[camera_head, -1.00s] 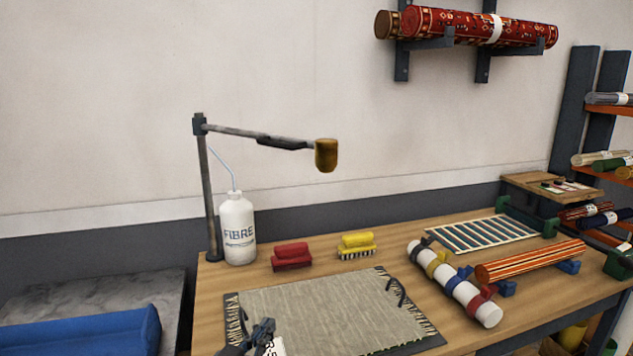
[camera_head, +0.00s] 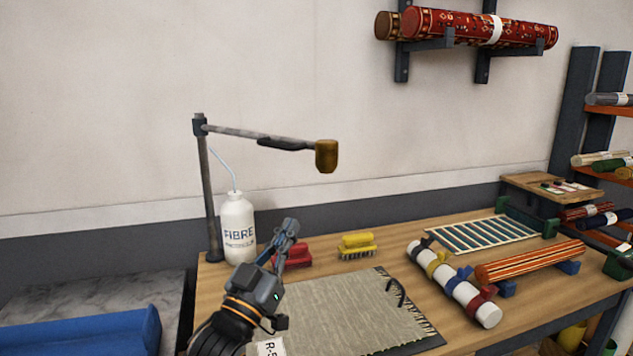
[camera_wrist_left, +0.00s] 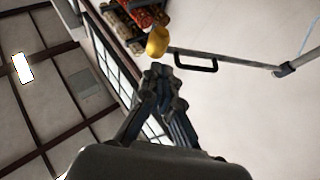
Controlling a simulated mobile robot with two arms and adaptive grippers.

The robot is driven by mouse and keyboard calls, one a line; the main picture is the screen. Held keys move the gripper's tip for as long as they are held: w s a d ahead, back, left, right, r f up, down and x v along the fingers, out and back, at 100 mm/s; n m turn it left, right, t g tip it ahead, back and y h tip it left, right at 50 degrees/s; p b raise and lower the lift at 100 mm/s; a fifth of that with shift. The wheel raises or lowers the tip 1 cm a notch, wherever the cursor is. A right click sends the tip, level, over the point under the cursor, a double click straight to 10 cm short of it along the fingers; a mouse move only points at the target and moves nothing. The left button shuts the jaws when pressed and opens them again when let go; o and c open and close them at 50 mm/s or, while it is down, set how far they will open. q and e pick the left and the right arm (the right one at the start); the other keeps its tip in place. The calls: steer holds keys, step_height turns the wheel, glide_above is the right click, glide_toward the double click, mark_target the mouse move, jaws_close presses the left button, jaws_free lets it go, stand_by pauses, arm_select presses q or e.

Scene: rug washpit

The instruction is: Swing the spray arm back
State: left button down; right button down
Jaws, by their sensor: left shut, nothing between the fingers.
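The spray arm (camera_head: 235,133) is a grey bar on an upright post (camera_head: 209,190) at the table's back left. It reaches right over the table and ends in a brass-coloured spray head (camera_head: 326,156). A dark handle (camera_head: 283,144) hangs along its outer half. My left gripper (camera_head: 290,226) is shut and empty, below the handle and apart from it, in front of the red brush. In the left wrist view the spray head (camera_wrist_left: 158,41) and handle (camera_wrist_left: 206,64) show beyond the gripper tips (camera_wrist_left: 160,72). My right gripper is not in view.
A white FIBRE bottle (camera_head: 238,230) stands beside the post. A red brush (camera_head: 297,255) and a yellow brush (camera_head: 357,246) lie on the table (camera_head: 390,250). A beige rug (camera_head: 350,312) lies in front. The air around the spray arm is clear.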

mark_target(323, 172)
arm_select(q)
steer(key=p+x, duration=0.3)
steer(key=x, duration=0.8)
steer(key=shift+w+d+r, duration=0.1)
steer(key=shift+w+r, duration=0.1)
steer(key=shift+w+d+r, duration=0.25)
steer(key=shift+w+d, duration=0.05)
steer(key=shift+w, duration=0.3)
